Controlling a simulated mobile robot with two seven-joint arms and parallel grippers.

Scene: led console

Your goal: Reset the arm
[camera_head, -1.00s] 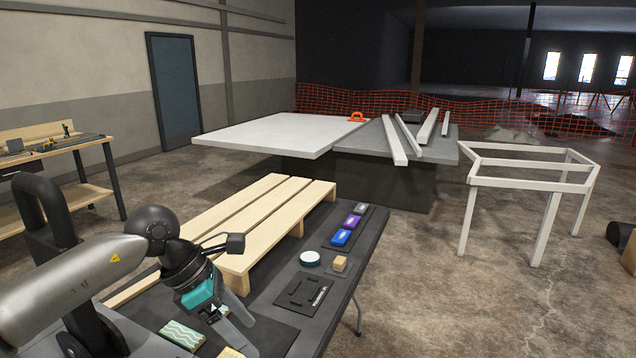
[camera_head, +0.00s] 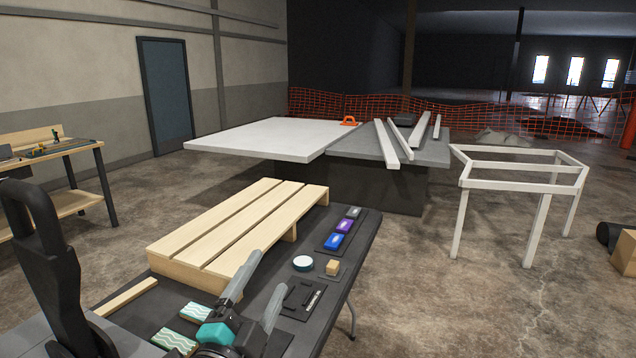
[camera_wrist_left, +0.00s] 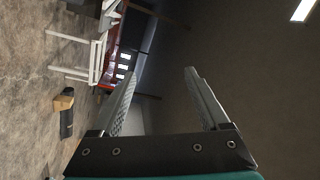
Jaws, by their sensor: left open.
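My left gripper (camera_head: 258,290) is at the bottom of the head view, over the near part of the dark table (camera_head: 352,262). Its two grey fingers are spread apart and point away from me. In the left wrist view the open fingers (camera_wrist_left: 160,95) hold nothing, with floor, a white frame and the dark hall behind them. My right gripper is not in view.

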